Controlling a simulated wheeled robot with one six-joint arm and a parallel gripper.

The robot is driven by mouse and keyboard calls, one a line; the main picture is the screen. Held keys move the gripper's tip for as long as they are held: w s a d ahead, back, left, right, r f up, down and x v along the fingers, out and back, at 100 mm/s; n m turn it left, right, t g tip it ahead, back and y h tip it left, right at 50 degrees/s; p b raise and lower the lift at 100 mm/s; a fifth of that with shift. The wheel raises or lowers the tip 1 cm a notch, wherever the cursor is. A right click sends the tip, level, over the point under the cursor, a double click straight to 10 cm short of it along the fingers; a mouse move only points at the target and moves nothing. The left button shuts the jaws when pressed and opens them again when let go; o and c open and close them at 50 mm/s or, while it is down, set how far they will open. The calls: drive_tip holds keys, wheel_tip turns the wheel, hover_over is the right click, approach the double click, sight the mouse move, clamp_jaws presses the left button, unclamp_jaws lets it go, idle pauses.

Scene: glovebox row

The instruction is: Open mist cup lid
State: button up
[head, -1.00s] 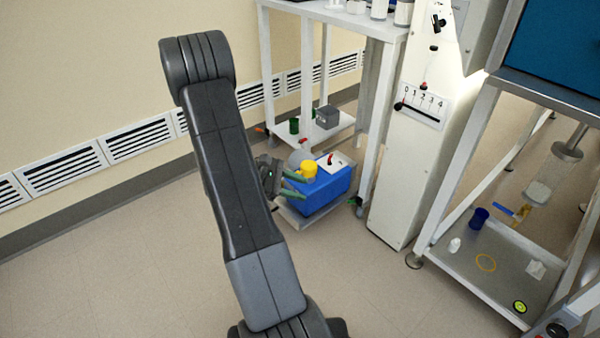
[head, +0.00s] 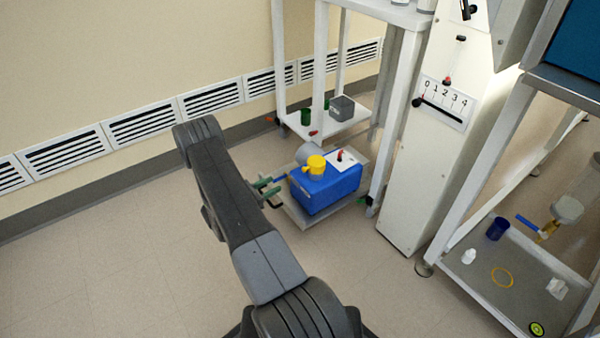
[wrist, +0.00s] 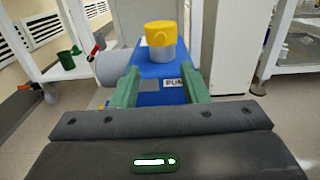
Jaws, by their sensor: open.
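A yellow lid (head: 316,165) sits on a short grey cup on top of the blue pump box (head: 328,188). In the wrist view the yellow lid (wrist: 160,34) is upright on the grey cup (wrist: 162,54), straight ahead of my gripper, and looks closed. The blue box (wrist: 150,72) carries a label partly hidden by a finger, reading "PUM". My gripper (head: 268,190) is left of the box in the head view. In the wrist view my gripper (wrist: 160,76) has its green fingers apart with nothing held between them, short of the cup and lower than the lid.
A grey cylinder (wrist: 112,66) lies left of the cup. The pump stands on a low platform (head: 300,216) beside a white cabinet (head: 425,180) with a numbered lever scale. A white rack (head: 345,125) holds a green cup (head: 306,117) and a grey box (head: 342,107). Floor in front is clear.

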sight(303, 170)
drive_tip(key=b+x, duration=0.2)
drive_tip(key=x, duration=1)
drive_tip(key=shift+d+b, duration=0.15)
drive_tip(key=shift+b, duration=0.15)
clamp_jaws()
